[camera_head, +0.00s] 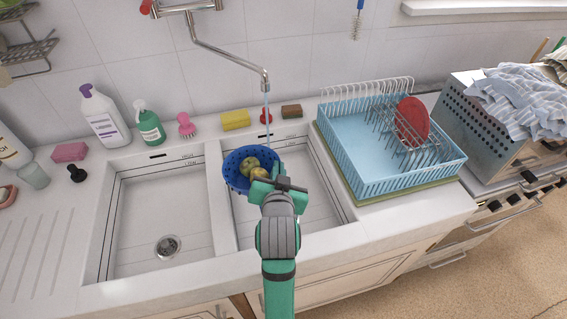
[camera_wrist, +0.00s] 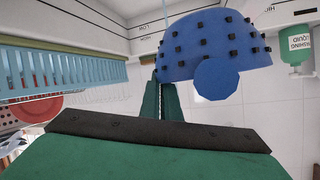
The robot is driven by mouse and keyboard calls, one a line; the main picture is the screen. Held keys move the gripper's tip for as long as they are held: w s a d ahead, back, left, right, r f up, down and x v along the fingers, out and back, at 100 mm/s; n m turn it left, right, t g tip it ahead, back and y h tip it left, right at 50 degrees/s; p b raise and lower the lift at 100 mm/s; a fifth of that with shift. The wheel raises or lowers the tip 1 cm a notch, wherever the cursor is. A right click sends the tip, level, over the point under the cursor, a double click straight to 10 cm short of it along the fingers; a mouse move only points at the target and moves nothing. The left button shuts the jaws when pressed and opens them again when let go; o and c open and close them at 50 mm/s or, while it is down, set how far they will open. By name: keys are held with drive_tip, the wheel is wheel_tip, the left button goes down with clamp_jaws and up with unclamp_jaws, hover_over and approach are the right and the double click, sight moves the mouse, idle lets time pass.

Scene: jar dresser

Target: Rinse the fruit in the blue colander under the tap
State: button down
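The blue colander (camera_head: 231,176) is over the right sink basin (camera_head: 310,200), with several yellow-green fruits (camera_head: 250,166) in it. In the wrist view the colander (camera_wrist: 205,50) shows its round underside with dark dots. My gripper (camera_head: 277,178) is at the colander's near right side; its green fingers (camera_wrist: 164,98) close together at the colander's edge and appear to grip it. The tap (camera_head: 265,78) hangs above, and a thin stream of water (camera_head: 267,120) runs down toward the colander's right side. Where exactly the stream lands is unclear.
The left basin (camera_head: 140,220) is empty. A light-blue dish rack (camera_head: 375,175) with a red plate (camera_head: 411,120) stands to the right. Bottles (camera_head: 105,118), a pink brush (camera_head: 186,126) and sponges (camera_head: 236,120) line the back ledge.

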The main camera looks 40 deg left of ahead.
drive_tip(key=w+a+f, duration=0.1)
drive_tip(key=w+a, duration=0.1)
drive_tip(key=w, duration=0.4)
drive_tip(key=w+a+f, duration=0.1)
drive_tip(key=w, duration=0.6)
drive_tip(key=shift+a+f, duration=0.3)
drive_tip(key=shift+a, duration=0.1)
idle(0.6)
drive_tip(key=shift+d, duration=0.2)
drive_tip(key=shift+w+d, duration=0.15)
drive_tip(key=shift+d, duration=0.2)
drive_tip(key=shift+a, duration=0.55)
drive_tip(key=shift+s, duration=0.25)
